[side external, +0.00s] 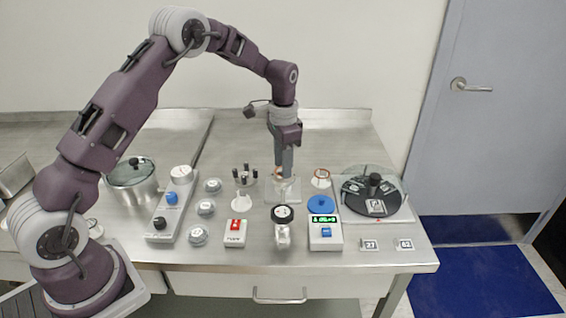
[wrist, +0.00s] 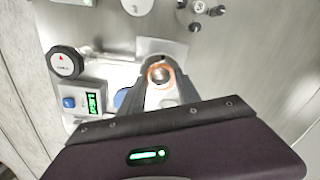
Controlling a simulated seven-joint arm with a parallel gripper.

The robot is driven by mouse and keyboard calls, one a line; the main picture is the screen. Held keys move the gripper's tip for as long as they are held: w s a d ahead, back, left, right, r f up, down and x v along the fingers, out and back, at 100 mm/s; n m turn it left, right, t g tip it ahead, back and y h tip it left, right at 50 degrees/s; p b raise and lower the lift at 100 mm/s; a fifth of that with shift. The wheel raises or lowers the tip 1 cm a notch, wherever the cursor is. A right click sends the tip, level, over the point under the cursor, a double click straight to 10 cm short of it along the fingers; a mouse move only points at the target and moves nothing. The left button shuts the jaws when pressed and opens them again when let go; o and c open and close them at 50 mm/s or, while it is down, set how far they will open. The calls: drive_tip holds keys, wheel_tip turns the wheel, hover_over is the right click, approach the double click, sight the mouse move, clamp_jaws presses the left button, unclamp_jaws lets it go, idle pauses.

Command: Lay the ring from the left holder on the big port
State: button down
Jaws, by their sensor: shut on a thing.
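My gripper (side external: 284,177) points straight down over a pale square plate (side external: 270,193) near the middle of the bench. In the wrist view, my gripper (wrist: 161,80) is shut on an orange ring (wrist: 161,68), which sits between the fingertips with a pale round centre. The plate shows behind it (wrist: 176,48). I cannot tell whether the ring touches what is below it. A white round piece with a red-orange ring (side external: 321,177) stands just right of the gripper. Which parts are the left holder and the big port is unclear.
Several black pegs (side external: 243,175) and a white piece (side external: 241,201) stand left of the gripper. A black knob (side external: 283,213), a box with a green display (side external: 325,231) and a blue disc (side external: 321,204) are in front. A covered black turntable (side external: 354,190) is right.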

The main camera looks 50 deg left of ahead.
drive_tip(key=shift+f, duration=0.65)
idle(0.8)
drive_tip(key=c, duration=0.8)
unclamp_jaws()
drive_tip(key=shift+o, duration=0.2)
drive_tip(key=shift+d, duration=0.1)
wheel_tip(320, 180, up, 7)
drive_tip(key=shift+r, duration=0.15)
